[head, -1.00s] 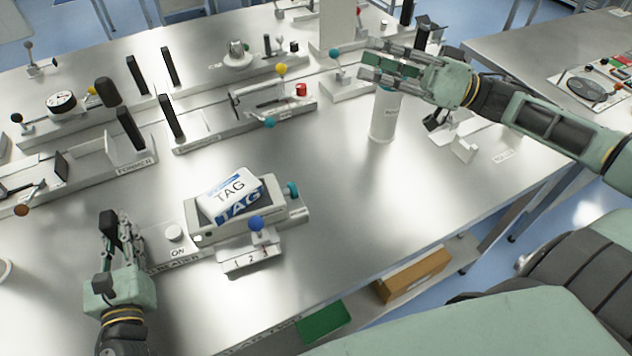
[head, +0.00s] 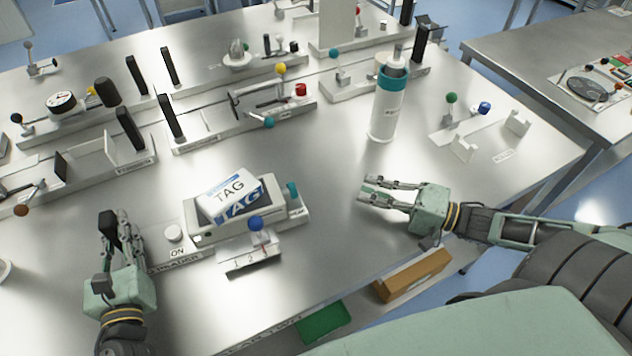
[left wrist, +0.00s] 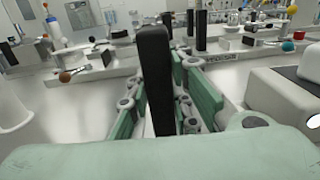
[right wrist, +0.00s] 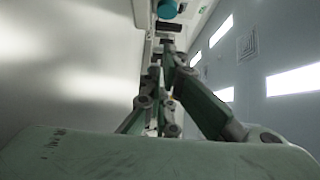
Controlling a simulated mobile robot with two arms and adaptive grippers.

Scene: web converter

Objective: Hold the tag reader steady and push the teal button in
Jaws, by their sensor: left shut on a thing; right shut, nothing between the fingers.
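The tag reader (head: 207,236) is a pale grey unit at the front of the table, with a tilted white-and-blue TAG box (head: 231,192) on top. The teal button (head: 292,188) sticks out of its right end; a teal round end also shows at the top of the right wrist view (right wrist: 168,9). My left gripper (head: 112,222) is shut on the upright black post (left wrist: 155,80) at the reader's left end. My right gripper (head: 366,192) is shut and empty, to the right of the teal button and apart from it, its fingers pointing left toward it.
A white bottle with a teal band (head: 386,110) stands behind my right gripper. Other fixtures with black posts (head: 170,115) line the back. The table between reader and right gripper is clear.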

